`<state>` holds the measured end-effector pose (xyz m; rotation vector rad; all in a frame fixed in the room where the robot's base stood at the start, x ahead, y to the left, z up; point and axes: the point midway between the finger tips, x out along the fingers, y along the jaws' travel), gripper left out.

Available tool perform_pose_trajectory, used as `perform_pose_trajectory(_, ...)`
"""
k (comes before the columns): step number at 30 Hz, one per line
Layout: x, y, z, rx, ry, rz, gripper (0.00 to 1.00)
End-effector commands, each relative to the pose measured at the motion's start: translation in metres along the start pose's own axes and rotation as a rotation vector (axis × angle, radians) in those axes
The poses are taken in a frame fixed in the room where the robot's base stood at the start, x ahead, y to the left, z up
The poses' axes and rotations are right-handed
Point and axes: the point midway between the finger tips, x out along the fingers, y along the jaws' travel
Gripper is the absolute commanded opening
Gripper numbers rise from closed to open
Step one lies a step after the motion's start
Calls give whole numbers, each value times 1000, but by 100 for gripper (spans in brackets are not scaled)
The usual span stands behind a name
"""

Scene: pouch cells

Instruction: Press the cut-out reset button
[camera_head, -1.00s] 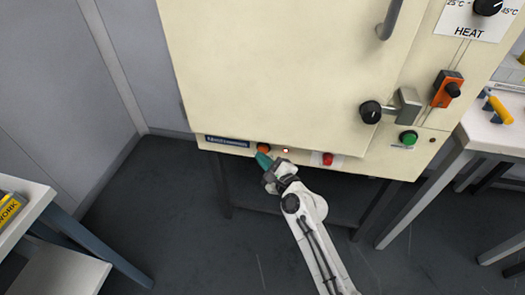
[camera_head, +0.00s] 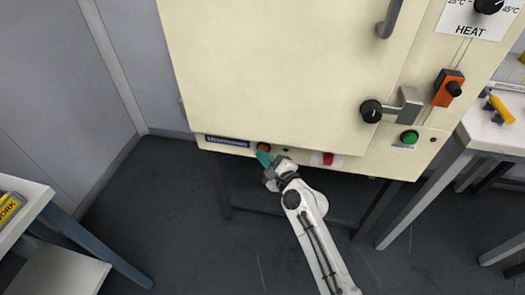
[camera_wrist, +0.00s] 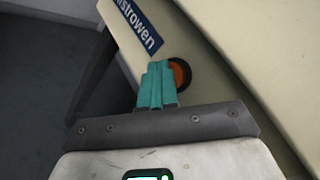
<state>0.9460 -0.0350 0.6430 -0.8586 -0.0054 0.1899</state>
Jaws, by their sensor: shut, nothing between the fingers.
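The round orange button (camera_head: 263,147) sits low on the front of the cream cabinet, just right of a dark blue name label (camera_head: 227,141). I take it for the cut-out reset button; no wording beside it is readable. My gripper (camera_head: 262,157) is shut and empty, its teal fingertips right at the button's lower edge. In the wrist view the fingers (camera_wrist: 157,72) cover the left part of the button (camera_wrist: 181,74), whose orange face and dark ring show to their right. The frames suggest contact, but I cannot tell how far the button is pushed in.
A small dark lamp (camera_head: 286,150) lies right of the button. A red button (camera_head: 328,159), a green button (camera_head: 409,137), an orange switch (camera_head: 448,88) and a door latch (camera_head: 409,105) are further right. Tables stand at both sides.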

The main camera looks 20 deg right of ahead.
Motion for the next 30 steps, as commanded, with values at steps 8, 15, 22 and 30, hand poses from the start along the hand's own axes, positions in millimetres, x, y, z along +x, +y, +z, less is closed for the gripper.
perform_pose_trajectory(8, 0, -1, 0, 0, 1, -2, 0)
perform_pose_trajectory(15, -4, 1, 3, 0, 1, -1, 0)
perform_pose_trajectory(22, -12, 7, 8, 1, 1, 0, 0)
perform_pose_trajectory(30, -13, 9, 9, 1, 0, -1, 0)
